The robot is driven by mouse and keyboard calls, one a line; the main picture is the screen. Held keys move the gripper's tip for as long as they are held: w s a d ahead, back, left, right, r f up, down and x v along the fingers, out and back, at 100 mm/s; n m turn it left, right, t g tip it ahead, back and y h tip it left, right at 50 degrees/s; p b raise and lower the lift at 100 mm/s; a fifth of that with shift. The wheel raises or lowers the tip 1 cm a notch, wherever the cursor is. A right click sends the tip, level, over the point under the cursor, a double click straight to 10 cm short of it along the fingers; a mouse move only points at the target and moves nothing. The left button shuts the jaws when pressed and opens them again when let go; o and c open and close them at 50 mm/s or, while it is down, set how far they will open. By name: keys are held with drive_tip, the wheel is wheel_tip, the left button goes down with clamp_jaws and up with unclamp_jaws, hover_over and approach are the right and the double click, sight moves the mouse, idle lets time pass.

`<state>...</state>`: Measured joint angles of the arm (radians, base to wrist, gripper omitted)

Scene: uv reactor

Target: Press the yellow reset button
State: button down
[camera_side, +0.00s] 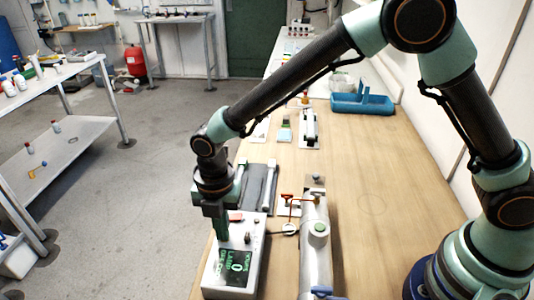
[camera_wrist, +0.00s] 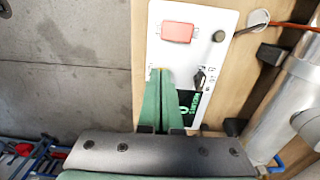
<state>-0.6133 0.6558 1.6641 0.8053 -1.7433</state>
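The control box (camera_side: 212,268) is pale, with a dark display (camera_side: 238,267) showing green characters. In the wrist view its panel (camera_wrist: 218,16) carries a red rectangular button (camera_wrist: 178,32), a black round knob (camera_wrist: 219,36) and a black switch (camera_wrist: 199,79). My gripper (camera_wrist: 159,70) has its green fingers together, tips over the panel below the red button. A tiny yellow trace shows at the tips; the yellow reset button is otherwise hidden behind them. In the side view my gripper (camera_side: 223,238) points down at the box. I cannot tell whether the tips touch it.
A metal cylinder (camera_side: 316,254) lies right of the box, with red-handled piping (camera_side: 289,197) beside it. A dark-topped unit (camera_side: 258,186) sits behind the box.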

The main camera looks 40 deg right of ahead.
wheel_tip(320, 180, up, 14)
idle(0.4)
drive_tip(key=shift+f, duration=0.1)
idle(0.4)
drive_tip(key=s+d+r+m+t, duration=0.1)
drive_tip(key=d+r+m, duration=0.2)
drive_tip(key=d+m, duration=0.4)
drive_tip(key=s+d+r+m+t, duration=0.1)
drive_tip(key=d+r+m, duration=0.3)
drive_tip(key=d+m, duration=0.3)
drive_tip(key=s+d+m+t, duration=0.1)
drive_tip(key=s+d+m, duration=0.2)
drive_tip(key=d+m, duration=0.3)
drive_tip(key=s+d+f+m+t, duration=0.1)
drive_tip(key=s+d+m+t, duration=0.1)
drive_tip(key=s+d+m, duration=0.2)
drive_tip(key=d+m, duration=0.2)
drive_tip(key=m, duration=0.1)
drive_tip(key=shift+d, duration=0.15)
